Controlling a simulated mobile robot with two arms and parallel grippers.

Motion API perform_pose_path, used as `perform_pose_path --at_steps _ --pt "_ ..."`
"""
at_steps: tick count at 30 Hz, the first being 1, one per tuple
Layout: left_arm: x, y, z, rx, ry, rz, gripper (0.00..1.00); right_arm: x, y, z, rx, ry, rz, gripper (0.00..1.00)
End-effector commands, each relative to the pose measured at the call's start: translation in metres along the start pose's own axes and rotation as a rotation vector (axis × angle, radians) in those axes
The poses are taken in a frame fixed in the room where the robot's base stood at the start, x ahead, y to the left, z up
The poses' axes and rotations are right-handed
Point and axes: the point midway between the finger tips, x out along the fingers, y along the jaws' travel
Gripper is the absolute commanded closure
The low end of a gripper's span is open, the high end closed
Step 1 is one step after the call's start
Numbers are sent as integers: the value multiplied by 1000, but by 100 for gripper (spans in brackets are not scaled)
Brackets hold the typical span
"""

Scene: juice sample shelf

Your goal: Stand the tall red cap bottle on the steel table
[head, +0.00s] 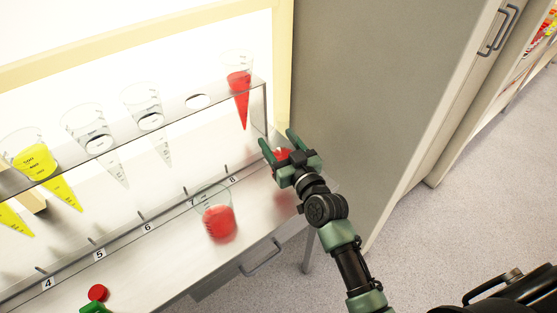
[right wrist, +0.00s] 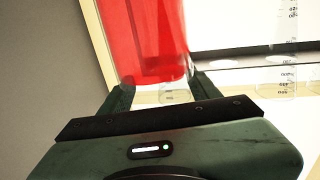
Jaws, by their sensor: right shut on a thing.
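My right gripper (head: 277,143) is above the right end of the steel table (head: 185,262), just right of the rack's end post. It is shut on a red thing, seen as a small red patch (head: 281,154) between the fingers. In the right wrist view, a tall translucent red body (right wrist: 155,40) fills the space between and beyond the fingers (right wrist: 160,88). It looks like the tall red cap bottle, but its cap and base are hidden or out of frame. A faint red reflection shows on the table below it. My left gripper is not in view.
A clear beaker of red liquid (head: 219,222) stands on the table near the gripper. The rack shelf (head: 190,104) holds several cones, one red (head: 239,88), one yellow (head: 38,158). A red cap (head: 97,293) and a green thing (head: 94,308) are at lower left. A grey cabinet (head: 365,90) stands right.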

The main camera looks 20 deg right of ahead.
Motion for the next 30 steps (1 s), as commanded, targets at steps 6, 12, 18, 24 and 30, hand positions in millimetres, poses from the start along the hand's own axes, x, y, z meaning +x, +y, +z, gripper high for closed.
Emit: perform_pose_path --at_steps 6,12,18,24,30 --pt "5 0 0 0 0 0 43 0 0 21 -1 2 0 100" --pt "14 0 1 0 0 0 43 0 0 52 -1 1 0 100" --pt "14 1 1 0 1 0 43 0 1 58 -1 4 2 100" --pt "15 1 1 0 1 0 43 0 1 59 -1 4 2 100" --pt "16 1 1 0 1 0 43 0 0 62 0 0 1 16"
